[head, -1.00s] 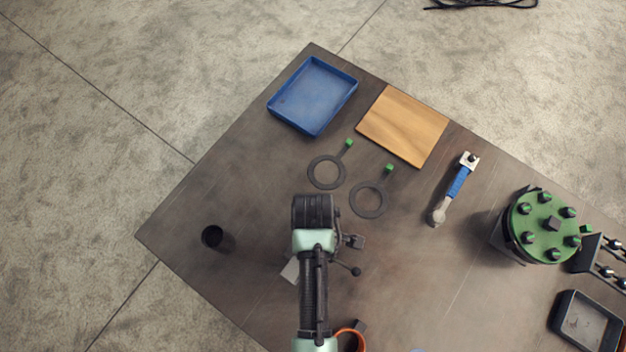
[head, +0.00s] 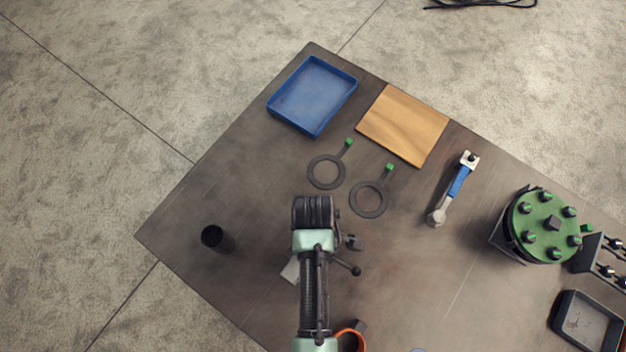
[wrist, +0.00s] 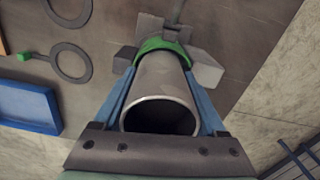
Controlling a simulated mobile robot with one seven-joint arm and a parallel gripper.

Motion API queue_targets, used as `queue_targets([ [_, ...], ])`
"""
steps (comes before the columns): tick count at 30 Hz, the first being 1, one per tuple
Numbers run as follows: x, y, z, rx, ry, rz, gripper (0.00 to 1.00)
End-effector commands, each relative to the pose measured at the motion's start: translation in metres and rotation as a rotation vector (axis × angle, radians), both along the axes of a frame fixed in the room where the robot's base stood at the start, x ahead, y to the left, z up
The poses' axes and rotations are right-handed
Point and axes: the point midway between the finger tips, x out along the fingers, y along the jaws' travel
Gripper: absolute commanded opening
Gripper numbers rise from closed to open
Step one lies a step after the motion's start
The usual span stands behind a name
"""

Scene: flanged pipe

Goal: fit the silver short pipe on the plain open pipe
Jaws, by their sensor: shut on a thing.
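My gripper (wrist: 160,72) has its blue fingers on both sides of the silver short pipe (wrist: 160,98) and is shut on it. The pipe's open near end faces the wrist camera. A green ring (wrist: 161,45) shows at its far end, with grey blocks (wrist: 206,70) around it. I cannot tell whether the pipe touches or sits on anything there. The plain open pipe cannot be made out clearly; it may lie under the held pipe. In the head view my arm hides the gripper and the held pipe.
Two dark ring gaskets with green tabs (head: 326,186) lie beyond my arm. A blue tray (head: 312,133), wooden board (head: 403,125), blue-handled tool (head: 458,188), green bolted flange (head: 545,227) and dark tray (head: 586,344) are on the table. A dark cylinder (head: 212,237) stands at left.

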Motion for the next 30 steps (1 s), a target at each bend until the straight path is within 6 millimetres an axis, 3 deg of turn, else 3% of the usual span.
queue_targets([
  [10,0.001,0.000,0.000,0.000,-0.001,0.000,0.00],
  [11,0.001,0.000,0.000,0.000,-0.001,0.000,0.76],
  [15,0.001,0.000,0.000,0.000,-0.001,0.000,1.00],
  [24,0.000,0.000,0.002,0.000,0.000,0.000,1.00],
  [30,0.001,0.000,0.022,0.000,-0.002,0.000,1.00],
])
